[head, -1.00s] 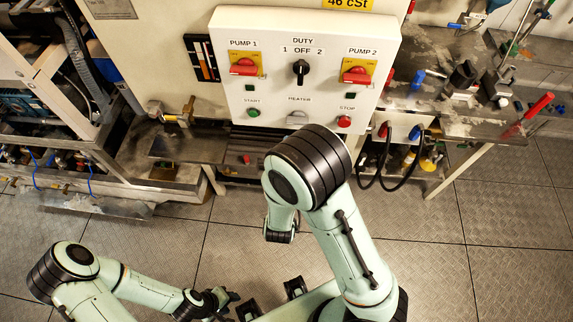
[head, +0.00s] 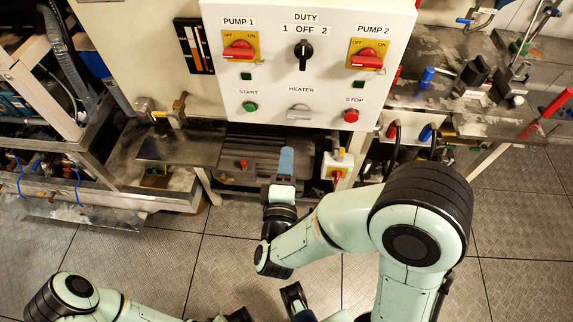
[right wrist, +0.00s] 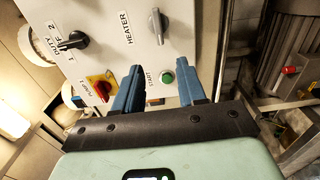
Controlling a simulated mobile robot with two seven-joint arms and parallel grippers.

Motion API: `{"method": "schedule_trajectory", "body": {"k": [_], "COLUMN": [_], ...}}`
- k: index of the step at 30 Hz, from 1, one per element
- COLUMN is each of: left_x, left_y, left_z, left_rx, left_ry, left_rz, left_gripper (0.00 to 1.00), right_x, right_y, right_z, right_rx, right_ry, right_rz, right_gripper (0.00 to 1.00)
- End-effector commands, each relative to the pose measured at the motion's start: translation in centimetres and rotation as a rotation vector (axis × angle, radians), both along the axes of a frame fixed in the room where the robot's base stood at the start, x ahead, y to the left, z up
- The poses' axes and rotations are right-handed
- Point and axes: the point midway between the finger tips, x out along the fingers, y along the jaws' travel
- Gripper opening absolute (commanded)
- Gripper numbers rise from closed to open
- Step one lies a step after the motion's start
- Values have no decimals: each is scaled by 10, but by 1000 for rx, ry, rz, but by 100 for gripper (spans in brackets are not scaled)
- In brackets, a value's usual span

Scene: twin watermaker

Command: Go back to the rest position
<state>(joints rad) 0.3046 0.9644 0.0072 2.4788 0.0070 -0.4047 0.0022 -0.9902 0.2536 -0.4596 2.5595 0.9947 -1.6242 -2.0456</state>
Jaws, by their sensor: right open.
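My right arm reaches in from the lower right of the head view and bends back toward the middle. My right gripper (head: 286,162) is below the white control panel (head: 322,95), with one blue finger showing there. In the right wrist view its two blue fingers (right wrist: 160,88) are apart with nothing between them; the panel lies beyond them. My left arm lies low at the left of the head view and runs off the bottom edge.
The panel carries the PUMP 1 switch (head: 240,52), DUTY knob (head: 303,54), PUMP 2 switch (head: 368,55), green START button (head: 250,106) and red STOP button (head: 351,115). A yellow-and-white switch box (head: 338,165) is close right of my right gripper. Plated floor lies open below.

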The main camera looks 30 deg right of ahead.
Motion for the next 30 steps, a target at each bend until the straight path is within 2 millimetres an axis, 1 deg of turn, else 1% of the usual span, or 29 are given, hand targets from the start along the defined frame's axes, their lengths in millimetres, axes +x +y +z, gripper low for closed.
{"method": "schedule_trajectory", "body": {"k": [13, 15, 17, 20, 21, 23, 24, 26, 27, 29, 30], "left_x": [0, 0, 0, 1, 2, 3, 4, 5, 6, 8, 9], "left_y": [0, 0, 0, 0, 0, 0, 0, 0, -1, -1, 0], "left_z": [1, 3, 7, 18, 23, 31, 36, 44, 49, 56, 61], "left_rx": [0, 0, 0, -2, -2, -3, -3, -3, -3, -4, -4], "left_ry": [1, 1, 1, 2, 2, 3, 4, 4, 4, 5, 5], "left_rz": [0, 0, 0, -2, -2, -3, -3, -3, -4, -5, -5], "left_gripper": [45, 45, 45, 45, 45, 45, 45, 45, 45, 45, 45], "right_x": [1, 5, 11, 25, 28, 28, 24, 12, -1, -26, -46], "right_y": [0, 1, 2, 4, 5, 6, 6, 6, 6, 6, 8], "right_z": [-1, -6, -18, -58, -81, -121, -148, -189, -215, -251, -272], "right_rx": [4, 29, 79, 245, 339, 503, 620, 801, 921, 1102, 1219], "right_ry": [0, 5, 18, 73, 111, 184, 238, 323, 382, 467, 522], "right_rz": [2, 15, 40, 93, 108, 109, 93, 40, -13, -124, -214], "right_gripper": [40, 40, 40, 40, 40, 40, 40, 40, 40, 40, 40]}}
